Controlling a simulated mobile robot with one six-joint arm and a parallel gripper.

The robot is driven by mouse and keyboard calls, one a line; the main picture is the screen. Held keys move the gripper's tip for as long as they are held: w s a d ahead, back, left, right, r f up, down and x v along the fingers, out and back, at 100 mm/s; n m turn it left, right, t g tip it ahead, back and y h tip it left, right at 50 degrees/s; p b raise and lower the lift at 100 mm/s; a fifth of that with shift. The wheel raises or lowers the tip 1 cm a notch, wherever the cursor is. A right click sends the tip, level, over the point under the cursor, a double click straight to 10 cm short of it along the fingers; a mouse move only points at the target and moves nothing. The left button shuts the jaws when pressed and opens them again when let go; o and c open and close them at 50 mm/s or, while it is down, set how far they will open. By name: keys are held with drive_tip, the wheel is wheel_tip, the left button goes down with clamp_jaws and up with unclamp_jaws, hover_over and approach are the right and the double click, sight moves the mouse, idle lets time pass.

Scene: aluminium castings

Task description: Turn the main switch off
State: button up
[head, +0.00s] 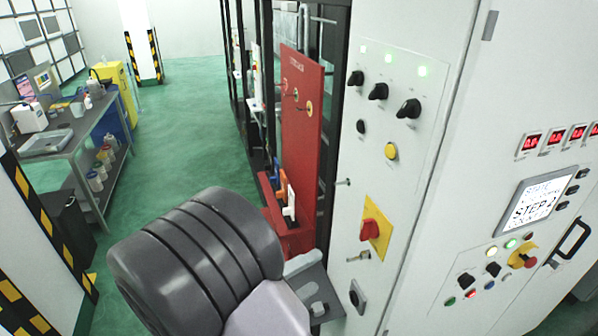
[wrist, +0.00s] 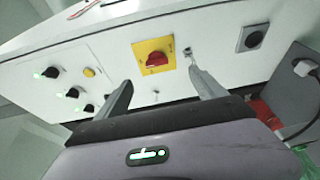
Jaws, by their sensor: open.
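The main switch is a red rotary handle (head: 370,230) on a yellow plate (head: 378,240), low on the grey cabinet front. In the wrist view the red handle (wrist: 157,58) lies beyond the fingertips, between the two fingers and toward the top. My gripper (wrist: 156,70) is open and empty, its fingers apart on either side of the switch and not visibly touching it. The handle's on or off position cannot be read clearly.
Above the switch are black knobs (head: 378,92), lit green lamps and a yellow button (head: 390,151). A key lock (head: 358,256) and a black socket (head: 356,297) sit below it. A red board (head: 301,120) stands left of the cabinet.

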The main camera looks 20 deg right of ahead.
drive_tip(key=w+a+t, duration=0.1)
approach(362, 233)
drive_tip(key=p+x, duration=0.2)
drive_tip(key=x, duration=0.7)
drive_tip(key=shift+s+r, duration=0.1)
drive_tip(key=shift+s, duration=0.05)
drive_tip(key=shift+w+d, duration=0.2)
drive_tip(key=shift+d, duration=0.05)
drive_tip(key=c, duration=1.4)
drive_tip(key=shift+o, duration=0.2)
drive_tip(key=shift+n, duration=0.3)
